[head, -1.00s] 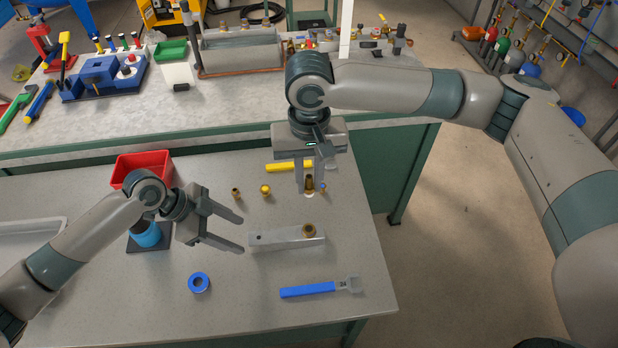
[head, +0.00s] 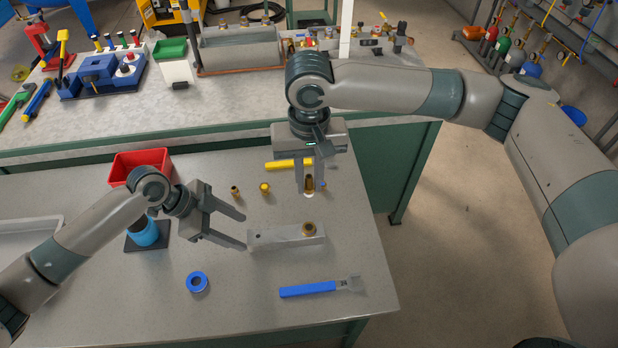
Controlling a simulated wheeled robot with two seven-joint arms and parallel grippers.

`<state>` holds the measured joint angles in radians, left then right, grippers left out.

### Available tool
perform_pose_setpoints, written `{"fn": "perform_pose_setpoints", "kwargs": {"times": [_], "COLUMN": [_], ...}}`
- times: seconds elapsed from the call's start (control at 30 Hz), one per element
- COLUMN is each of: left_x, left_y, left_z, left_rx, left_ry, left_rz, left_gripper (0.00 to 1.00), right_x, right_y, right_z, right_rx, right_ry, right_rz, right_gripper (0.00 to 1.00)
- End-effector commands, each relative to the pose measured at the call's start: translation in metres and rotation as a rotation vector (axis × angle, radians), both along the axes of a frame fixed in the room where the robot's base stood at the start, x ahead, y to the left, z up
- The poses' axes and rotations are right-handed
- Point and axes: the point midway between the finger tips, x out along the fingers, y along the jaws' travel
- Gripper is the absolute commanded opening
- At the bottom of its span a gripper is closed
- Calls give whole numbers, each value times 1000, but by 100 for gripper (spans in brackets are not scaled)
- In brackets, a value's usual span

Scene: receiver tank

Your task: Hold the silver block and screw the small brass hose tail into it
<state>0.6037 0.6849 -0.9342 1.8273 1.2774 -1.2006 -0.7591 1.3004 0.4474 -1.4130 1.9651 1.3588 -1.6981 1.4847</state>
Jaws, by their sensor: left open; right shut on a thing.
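The silver block (head: 275,241) lies flat on the near table, with a brass fitting (head: 309,229) at its right end and a dark hole near its left end. My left gripper (head: 244,232) is open, its fingertips at the block's left end; whether they touch it I cannot tell. My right gripper (head: 309,188) is shut on a small brass piece (head: 309,183), seemingly the brass hose tail, upright behind the block. The fingers partly hide it, and whether it is clear of the table I cannot tell.
Two more brass pieces stand behind the block, one on the left (head: 235,191) and one with a yellow top (head: 265,188). A yellow-handled tool (head: 288,165) and red bin (head: 148,161) are behind.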

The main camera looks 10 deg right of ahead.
Motion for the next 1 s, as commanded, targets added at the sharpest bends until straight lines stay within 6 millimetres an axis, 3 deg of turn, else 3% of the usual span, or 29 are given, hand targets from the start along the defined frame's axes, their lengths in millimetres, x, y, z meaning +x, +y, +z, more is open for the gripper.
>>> {"fn": "perform_pose_setpoints", "kwargs": {"times": [0.2, 0.5, 1.0], "left_x": [0, 0, 0], "left_y": [-15, -33, -38], "left_z": [-26, -48, -55], "left_rx": [-1, -1, 0], "left_ry": [0, 0, -1], "left_rz": [0, 0, 1], "left_gripper": [55, 55, 55], "right_x": [0, 0, 0], "right_y": [0, 0, 0], "right_z": [-21, -30, -32], "right_rx": [0, 0, 0], "right_ry": [0, 0, 0], "right_rz": [0, 0, 0], "right_gripper": [0, 0, 0]}}
